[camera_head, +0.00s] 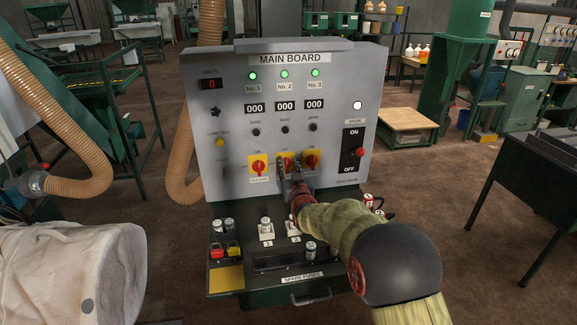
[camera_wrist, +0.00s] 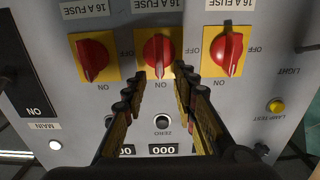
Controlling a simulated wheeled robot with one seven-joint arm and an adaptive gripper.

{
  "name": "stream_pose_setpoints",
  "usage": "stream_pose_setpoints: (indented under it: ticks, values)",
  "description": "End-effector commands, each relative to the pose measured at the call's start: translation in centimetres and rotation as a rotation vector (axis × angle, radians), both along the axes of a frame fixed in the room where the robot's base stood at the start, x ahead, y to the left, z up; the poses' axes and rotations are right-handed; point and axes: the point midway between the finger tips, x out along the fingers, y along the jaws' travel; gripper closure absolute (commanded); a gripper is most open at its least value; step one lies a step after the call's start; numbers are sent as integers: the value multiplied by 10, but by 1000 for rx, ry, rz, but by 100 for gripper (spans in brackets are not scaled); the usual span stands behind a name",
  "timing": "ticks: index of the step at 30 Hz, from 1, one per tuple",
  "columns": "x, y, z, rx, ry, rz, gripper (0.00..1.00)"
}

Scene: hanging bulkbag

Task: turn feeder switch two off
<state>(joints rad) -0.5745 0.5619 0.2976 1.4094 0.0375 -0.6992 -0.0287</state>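The main board (camera_head: 225,110) carries three red rotary switches on yellow plates: left (camera_head: 259,167), middle (camera_head: 286,161) and right (camera_head: 311,161). The middle one, under the No. 2 column, is feeder switch two. The wrist view is upside down; there its red knob (camera_wrist: 158,50) stands nearly upright, its lower end towards the ON side. An OFF label (camera_wrist: 188,48) is to its right. My gripper (camera_wrist: 158,76) is open, with its two fingertips on either side of the knob's lower end. I cannot tell whether they touch it. In the head view my gripper (camera_head: 288,172) partly hides the switch.
The neighbouring knobs (camera_wrist: 92,57) and (camera_wrist: 227,52) sit close on both sides. A main ON/OFF switch (camera_head: 360,152) is at the board's right. A shelf with spare fuses (camera_head: 311,250) juts out below. A pale bag (camera_head: 70,275) is at the lower left.

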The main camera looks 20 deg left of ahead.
Motion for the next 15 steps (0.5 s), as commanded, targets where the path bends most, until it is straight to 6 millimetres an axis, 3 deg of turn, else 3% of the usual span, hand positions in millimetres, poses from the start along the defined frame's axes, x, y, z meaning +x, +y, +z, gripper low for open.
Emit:
stream_pose_setpoints:
  ticks: [6,15]
  values:
    - [11,7,-1,-1,1,0,72]
    - [12,7,0,-1,1,0,74]
